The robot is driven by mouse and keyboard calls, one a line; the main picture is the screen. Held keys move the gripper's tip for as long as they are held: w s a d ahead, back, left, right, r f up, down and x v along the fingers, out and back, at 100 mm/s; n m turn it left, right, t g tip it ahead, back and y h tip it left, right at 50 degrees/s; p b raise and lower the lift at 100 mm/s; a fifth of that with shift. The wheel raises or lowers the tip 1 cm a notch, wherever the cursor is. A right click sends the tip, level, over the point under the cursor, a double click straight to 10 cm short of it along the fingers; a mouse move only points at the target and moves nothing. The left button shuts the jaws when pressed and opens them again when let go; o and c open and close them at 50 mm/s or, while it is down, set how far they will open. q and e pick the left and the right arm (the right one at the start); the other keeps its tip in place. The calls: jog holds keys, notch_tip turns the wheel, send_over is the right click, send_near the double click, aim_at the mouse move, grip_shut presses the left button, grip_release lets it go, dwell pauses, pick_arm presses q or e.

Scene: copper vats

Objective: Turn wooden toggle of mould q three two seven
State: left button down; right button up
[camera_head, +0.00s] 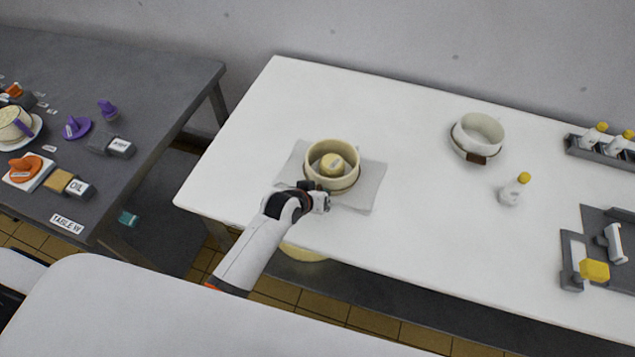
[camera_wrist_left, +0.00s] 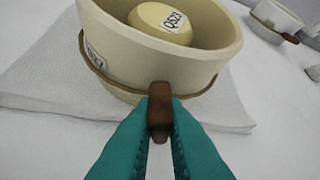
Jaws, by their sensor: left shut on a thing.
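The cream round mould (camera_head: 345,182) stands upright on a white cloth on the white table. In the left wrist view the mould (camera_wrist_left: 130,62) has a cord band around it, a partly hidden label ending in 7, and a brown wooden toggle (camera_wrist_left: 159,95) at its front. A pale yellow round piece (camera_wrist_left: 162,22) labelled Q523 sits inside it, also seen from the head (camera_head: 333,166). My left gripper (camera_head: 318,199) is at the mould's near side. Its teal fingers (camera_wrist_left: 161,122) are shut on the toggle. My right gripper is not in view.
The cloth (camera_head: 362,195) lies under the mould. A second white mould (camera_head: 478,136) with a brown toggle stands to the right. A yellow-capped bottle (camera_head: 514,190) stands near it. The table between the moulds is clear. A dark table (camera_head: 150,75) with small items is at left.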

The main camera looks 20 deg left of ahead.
pick_arm(q)
jog(key=shift+d+m+y+p, duration=0.2)
jog(key=shift+m+y+p, duration=0.4)
jog(key=shift+y+p, duration=0.55)
jog(key=c, duration=1.5)
grip_release()
jog(key=v, duration=1.2)
jog(key=shift+d, duration=0.15)
